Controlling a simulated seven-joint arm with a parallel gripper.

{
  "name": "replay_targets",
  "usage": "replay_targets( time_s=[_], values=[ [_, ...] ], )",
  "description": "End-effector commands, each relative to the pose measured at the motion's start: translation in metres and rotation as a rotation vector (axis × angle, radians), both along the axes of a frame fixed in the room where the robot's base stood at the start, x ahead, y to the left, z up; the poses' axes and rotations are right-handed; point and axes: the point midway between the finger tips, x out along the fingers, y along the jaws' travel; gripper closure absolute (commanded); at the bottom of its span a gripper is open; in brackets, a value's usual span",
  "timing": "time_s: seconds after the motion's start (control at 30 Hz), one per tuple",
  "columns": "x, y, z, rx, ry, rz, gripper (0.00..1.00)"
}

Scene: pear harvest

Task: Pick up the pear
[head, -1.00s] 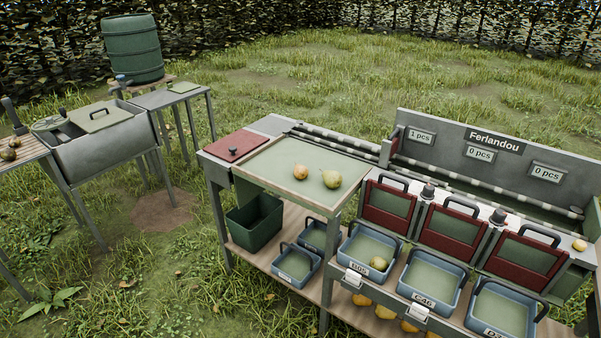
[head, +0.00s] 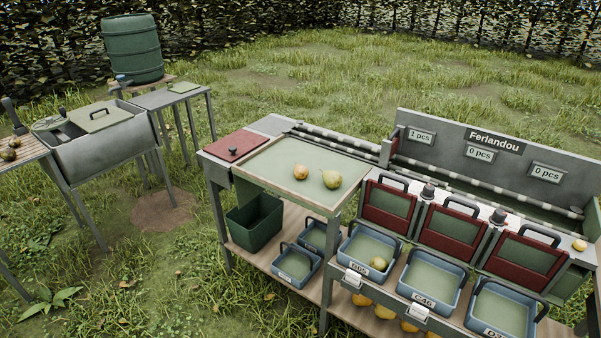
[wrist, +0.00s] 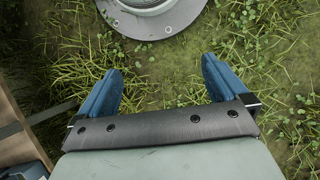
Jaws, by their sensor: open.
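Two pears lie close together on the green sorting tray (head: 272,160) of the bench. The left pear (head: 300,172) is orange-brown and rounder; the right pear (head: 331,179) is yellow-green with its narrow end toward the upper left. Another yellow pear (head: 379,262) lies in the left blue bin (head: 352,276). My gripper (wrist: 160,82) shows only in the wrist view. Its two blue fingers are wide apart with only grass between them. The pears do not show in the wrist view, and my gripper is not in the head view.
Blue bins (head: 407,291) line the bench's front right, below dark red flaps (head: 390,204). A dark green crate (head: 255,222) and small blue bins stand on the lower shelf. A metal sink (head: 100,140) stands at left. Grass lies between.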

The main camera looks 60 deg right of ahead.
Motion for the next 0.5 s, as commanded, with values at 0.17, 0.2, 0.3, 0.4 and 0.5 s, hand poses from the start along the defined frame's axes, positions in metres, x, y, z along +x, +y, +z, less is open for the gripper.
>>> replay_targets(
  time_s=[0.17,0.2,0.3,0.4,0.5],
  values=[
    [0.064,-0.027,0.016,-0.047,-0.063,-0.134,0.0],
    [0.077,-0.034,0.02,-0.057,-0.076,-0.164,0.0],
    [0.108,-0.052,0.034,-0.083,-0.108,-0.24,0.0],
    [0.138,-0.071,0.049,-0.108,-0.139,-0.315,0.0],
    [0.167,-0.093,0.067,-0.131,-0.169,-0.391,0.0]
  ],
)
